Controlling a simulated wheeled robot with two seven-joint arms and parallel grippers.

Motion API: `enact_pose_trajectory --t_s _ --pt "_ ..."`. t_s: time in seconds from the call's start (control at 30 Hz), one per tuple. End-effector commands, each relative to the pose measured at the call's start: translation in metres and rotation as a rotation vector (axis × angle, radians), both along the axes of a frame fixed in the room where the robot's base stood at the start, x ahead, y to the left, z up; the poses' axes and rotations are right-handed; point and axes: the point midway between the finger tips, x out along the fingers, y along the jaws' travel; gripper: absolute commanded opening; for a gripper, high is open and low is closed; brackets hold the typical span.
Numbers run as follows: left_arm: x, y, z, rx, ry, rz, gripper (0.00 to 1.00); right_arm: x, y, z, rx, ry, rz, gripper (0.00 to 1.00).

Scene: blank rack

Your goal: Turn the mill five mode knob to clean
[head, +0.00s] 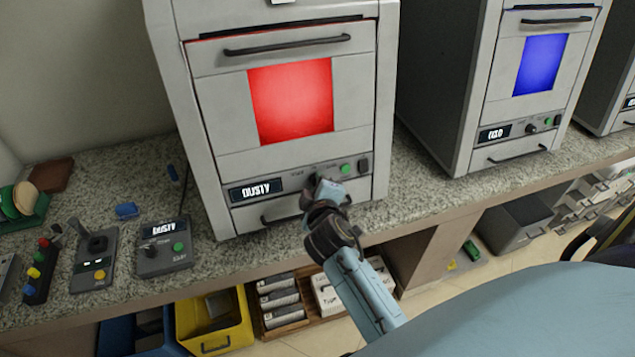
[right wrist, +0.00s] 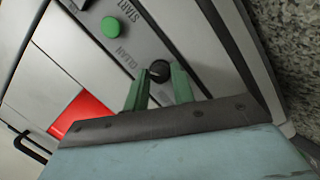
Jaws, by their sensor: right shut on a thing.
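A grey mill (head: 215,150) with a glowing red window (head: 290,100) stands on the counter. Its small display (head: 256,190) reads DUSTY. My right gripper (head: 317,183) is at the mill's lower control strip and largely hides the mode knob in the head view. In the right wrist view, the round black mode knob (right wrist: 160,70) sits between the two green fingers of my right gripper (right wrist: 160,82), which are shut on it. The word CLEAN is printed beside the knob, near a green button (right wrist: 114,28). The knob's exact pointer direction is hard to tell. My left gripper is not in view.
A second mill with a blue window (head: 540,65) stands to the right. A small control box (head: 165,262) reading DUSTY and other switch boxes lie on the counter at left. The mill's lower handle is just below my right gripper. A yellow bin (head: 188,325) is under the counter.

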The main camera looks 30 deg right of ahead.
Motion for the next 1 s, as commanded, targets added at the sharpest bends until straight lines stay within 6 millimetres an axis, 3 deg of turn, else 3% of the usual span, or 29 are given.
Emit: enact_pose_trajectory --t_s 0.67,0.7,0.83,1.0 --pt "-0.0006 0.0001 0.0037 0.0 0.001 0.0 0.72 0.0001 -0.0011 0.0 0.054 -0.012 -0.014 0.02" --pt "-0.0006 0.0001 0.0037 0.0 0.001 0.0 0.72 0.0001 -0.0011 0.0 0.053 -0.012 -0.014 0.3" --pt "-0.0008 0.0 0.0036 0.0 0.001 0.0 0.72 0.0001 -0.0008 0.0 0.053 -0.013 -0.013 0.46" --pt "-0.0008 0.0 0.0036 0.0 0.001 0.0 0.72 0.0001 -0.0005 0.0 0.053 -0.013 -0.012 0.46"
